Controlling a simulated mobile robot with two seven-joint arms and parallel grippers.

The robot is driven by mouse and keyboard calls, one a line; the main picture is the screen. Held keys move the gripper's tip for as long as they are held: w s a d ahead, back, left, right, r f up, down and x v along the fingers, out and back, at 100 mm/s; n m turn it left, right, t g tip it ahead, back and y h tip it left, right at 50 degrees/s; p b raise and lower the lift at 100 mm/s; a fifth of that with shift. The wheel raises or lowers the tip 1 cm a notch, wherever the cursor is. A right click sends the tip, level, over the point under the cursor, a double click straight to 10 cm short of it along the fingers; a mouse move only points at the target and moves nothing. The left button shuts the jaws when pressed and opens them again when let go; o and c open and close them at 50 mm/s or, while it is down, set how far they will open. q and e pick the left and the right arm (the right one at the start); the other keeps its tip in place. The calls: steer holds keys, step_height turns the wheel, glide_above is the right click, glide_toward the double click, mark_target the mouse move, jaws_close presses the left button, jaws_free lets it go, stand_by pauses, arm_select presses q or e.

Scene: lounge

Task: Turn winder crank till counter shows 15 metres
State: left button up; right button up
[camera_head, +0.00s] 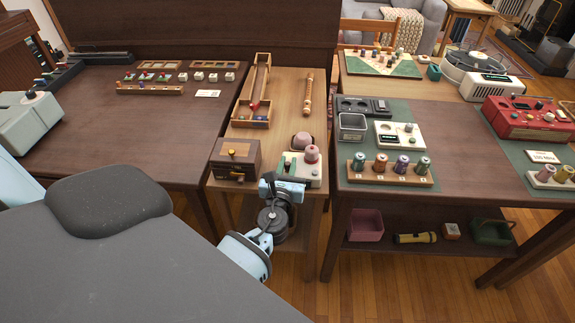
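A small white device (313,172), which looks like the yarn winder, stands at the front of the narrow wooden table. It carries a pink ball or cone (312,154), and a dark upright piece with a red top (287,162) stands at its left, perhaps the crank. I cannot make out a counter reading. My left gripper (283,184) is at the device's front left, hiding part of it. Whether it touches the device or grips anything is unclear, and its fingers are too small to judge. My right gripper is out of view.
A brown wooden box (235,158) stands close left of the device. A dark pink rounded object (302,139) lies just behind. A rack of thread spools (390,172) is on the right table.

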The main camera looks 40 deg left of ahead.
arm_select(q)
steer(key=shift+a+h, duration=0.1)
steer(key=shift+h, duration=0.2)
jaws_close()
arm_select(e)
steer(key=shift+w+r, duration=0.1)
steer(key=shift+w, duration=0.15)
arm_select(q)
steer(key=shift+a+m+t+h, duration=0.2)
steer(key=shift+m+t+h, duration=0.3)
steer(key=shift+m+h, duration=0.35)
steer(key=shift+a+f+m+t+h, duration=0.15)
steer(key=shift+m+t+h, duration=0.15)
steer(key=shift+m+h, duration=0.6)
steer(key=shift+a+m+h+b, duration=0.1)
steer(key=shift+m+h+b, duration=0.5)
steer(key=shift+h, duration=0.95)
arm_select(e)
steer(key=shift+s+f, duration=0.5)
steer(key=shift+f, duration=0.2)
arm_select(q)
steer(key=o, duration=0.7)
jaws_free()
steer(key=shift+o, duration=0.2)
